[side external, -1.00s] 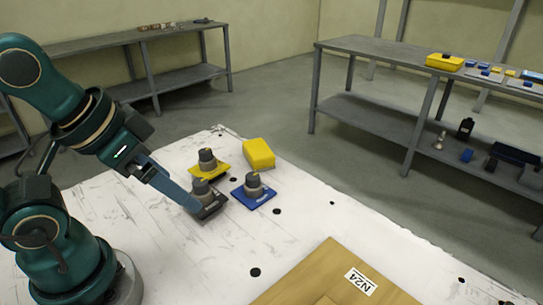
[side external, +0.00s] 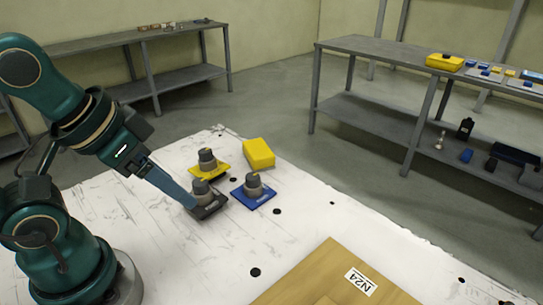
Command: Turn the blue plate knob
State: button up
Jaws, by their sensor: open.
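The blue plate (side external: 262,201) lies on the white table with a grey knob (side external: 253,182) standing on it. A black plate (side external: 211,211) with a grey knob (side external: 201,187) lies to its left. A yellow plate (side external: 219,173) with a grey knob (side external: 207,157) lies behind them. My gripper (side external: 193,203) is open, its blue-grey fingers pointing down beside the left side of the black plate's knob. It is apart from the blue plate's knob. I cannot tell whether the fingers touch the black plate or its knob.
A yellow block (side external: 258,153) sits behind the blue plate. A wooden board (side external: 318,280) with an N24 label lies at the front right. The white table (side external: 330,215) is clear between the blue plate and the board, apart from dark holes. Shelves stand farther back.

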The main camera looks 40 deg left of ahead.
jog(key=w+r+n, duration=0.3)
jog(key=w+r, duration=0.1)
jog(key=r, duration=0.1)
jog(key=n+g, duration=0.6)
send_over(252, 176)
notch_tip(252, 176, down, 12)
jog(key=shift+d+r, duration=0.1)
jog(key=shift+r, duration=0.05)
jog(key=shift+f, duration=2.55)
grip_shut()
